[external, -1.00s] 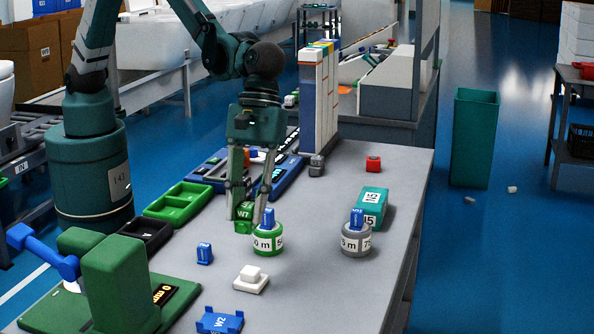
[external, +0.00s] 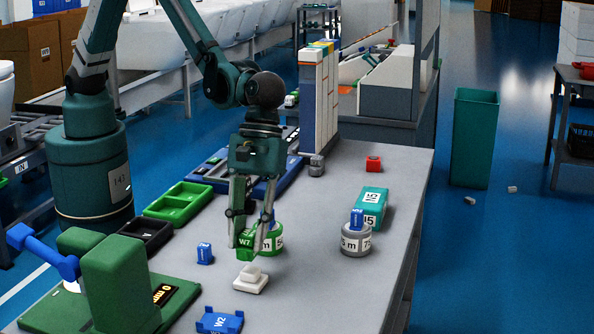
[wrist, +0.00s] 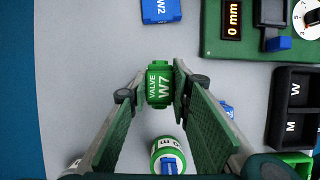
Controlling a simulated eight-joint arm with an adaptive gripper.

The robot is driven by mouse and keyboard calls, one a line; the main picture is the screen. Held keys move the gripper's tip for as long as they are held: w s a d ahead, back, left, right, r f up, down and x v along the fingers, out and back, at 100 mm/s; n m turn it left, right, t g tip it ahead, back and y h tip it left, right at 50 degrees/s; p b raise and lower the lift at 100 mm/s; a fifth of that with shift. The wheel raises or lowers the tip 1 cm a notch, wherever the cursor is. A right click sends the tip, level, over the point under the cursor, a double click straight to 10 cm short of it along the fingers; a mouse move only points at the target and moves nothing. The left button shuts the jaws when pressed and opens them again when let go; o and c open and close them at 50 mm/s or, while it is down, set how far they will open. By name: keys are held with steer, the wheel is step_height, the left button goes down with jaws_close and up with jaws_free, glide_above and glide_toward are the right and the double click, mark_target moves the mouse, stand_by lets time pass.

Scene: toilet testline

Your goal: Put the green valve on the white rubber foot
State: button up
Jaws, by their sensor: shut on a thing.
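The green valve (external: 246,239), marked W7, is held between the fingers of my gripper (external: 247,252). In the wrist view the valve (wrist: 160,88) sits between the fingertips of my gripper (wrist: 160,72), its "VALVE W7" label facing the camera. The white rubber foot (external: 250,282), a stepped block with a smaller raised top, sits on the grey table just below and in front of the valve in the external view. The valve appears above it and apart from it. The foot does not show in the wrist view, where the valve and fingers may hide it.
A green-and-white roll (external: 274,243) with a blue piece on top stands close behind my gripper. A small blue block (external: 205,253) lies to the left, a blue W2 part (external: 220,320) in front. A grey roll (external: 356,240) stands right. The table's right-front area is clear.

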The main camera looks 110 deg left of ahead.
mark_target(249, 250)
steer(key=shift+f, duration=1.75)
steer(key=shift+f+b, duration=0.2)
steer(key=shift+b, duration=0.1)
steer(key=o, duration=1)
steer(key=shift+c, duration=0.2)
steer(key=shift+r, duration=0.15)
steer(key=p+v, duration=0.1)
steer(key=v, duration=1.1)
steer(key=shift+a+r, duration=0.1)
